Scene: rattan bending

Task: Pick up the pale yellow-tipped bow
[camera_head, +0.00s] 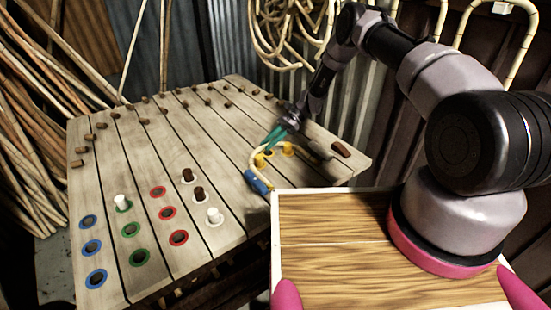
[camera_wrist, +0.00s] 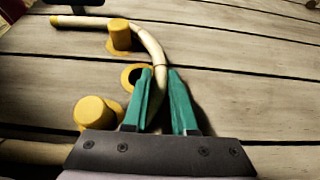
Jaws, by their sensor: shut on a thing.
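The pale bow (camera_wrist: 148,42) is a curved rod with a yellow tip (camera_wrist: 56,20), lying bent around yellow pegs on the slatted board. In the head view the bow (camera_head: 252,157) is at the board's right side, partly hidden by my gripper. My gripper (camera_head: 272,141) has green fingers, which also show in the wrist view (camera_wrist: 160,73). They are shut on the bow's curved middle, one finger on each side. Two yellow pegs (camera_wrist: 119,36) (camera_wrist: 92,112) stand inside the curve, with a yellow-ringed hole (camera_wrist: 134,76) between them. The bow's lower part is hidden behind the gripper body.
A blue cylinder (camera_head: 257,181) lies beside the bow. White pegs (camera_head: 121,201), dark pegs (camera_head: 187,175) and ringed holes (camera_head: 168,213) fill the board's front. Brown pegs (camera_head: 146,99) line its far part. A wood-topped surface (camera_head: 330,260) is at front right. Rods (camera_head: 30,130) lean at left.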

